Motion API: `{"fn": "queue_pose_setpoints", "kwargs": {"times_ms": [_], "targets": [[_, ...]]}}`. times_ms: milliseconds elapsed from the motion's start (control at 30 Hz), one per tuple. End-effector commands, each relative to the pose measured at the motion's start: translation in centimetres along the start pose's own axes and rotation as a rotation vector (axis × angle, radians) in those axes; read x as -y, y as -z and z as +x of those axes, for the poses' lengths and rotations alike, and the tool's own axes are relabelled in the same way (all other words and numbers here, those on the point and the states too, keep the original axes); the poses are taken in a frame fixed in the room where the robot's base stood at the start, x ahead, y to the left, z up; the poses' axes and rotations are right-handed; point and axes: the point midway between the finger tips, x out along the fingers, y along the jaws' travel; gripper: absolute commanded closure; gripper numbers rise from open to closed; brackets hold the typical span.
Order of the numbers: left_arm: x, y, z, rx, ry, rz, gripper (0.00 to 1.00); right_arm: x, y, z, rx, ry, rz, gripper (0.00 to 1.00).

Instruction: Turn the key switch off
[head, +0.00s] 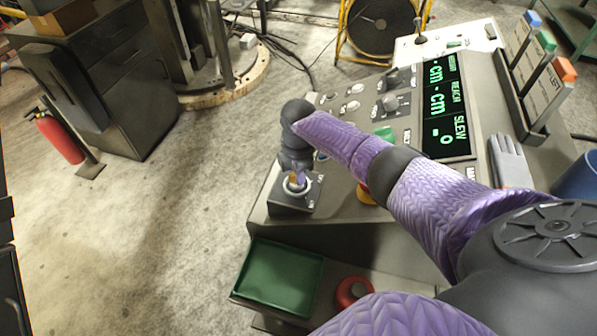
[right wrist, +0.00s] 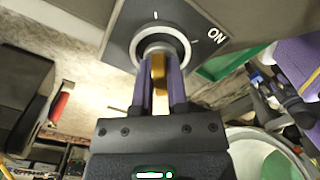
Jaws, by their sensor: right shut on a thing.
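The key switch (head: 296,196) sits on a dark square plate at the near left corner of the console; a pale ring surrounds it. In the right wrist view the switch ring (right wrist: 161,42) shows at the top, with the word ON to its right and white tick marks around it. A brass-coloured key (right wrist: 158,72) stands out of the switch. My right gripper (head: 295,181) is at the switch, and in the right wrist view its two purple fingers (right wrist: 158,85) are shut on the key from both sides. My left gripper is not in view.
The console carries a green display (head: 446,105), knobs and a partly hidden yellow-edged control (head: 366,194). A green tray (head: 279,278) and a red round button (head: 353,291) are below the switch. A grey glove (head: 510,160) lies at right. Open floor is left.

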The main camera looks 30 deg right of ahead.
Motion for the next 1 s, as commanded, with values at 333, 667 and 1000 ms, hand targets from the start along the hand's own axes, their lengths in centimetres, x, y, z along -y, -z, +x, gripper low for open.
{"fn": "queue_pose_setpoints", "kwargs": {"times_ms": [333,667,1000], "targets": [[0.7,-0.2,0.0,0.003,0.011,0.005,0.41,0.0,0.1,0.0,-0.001,-0.002,-0.001,0.47],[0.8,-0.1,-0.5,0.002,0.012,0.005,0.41,-0.1,0.0,-1.0,0.0,-0.003,0.0,0.47],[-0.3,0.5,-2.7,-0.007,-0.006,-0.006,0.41,-0.1,0.0,-8.8,0.0,-0.003,-0.001,0.47]]}}
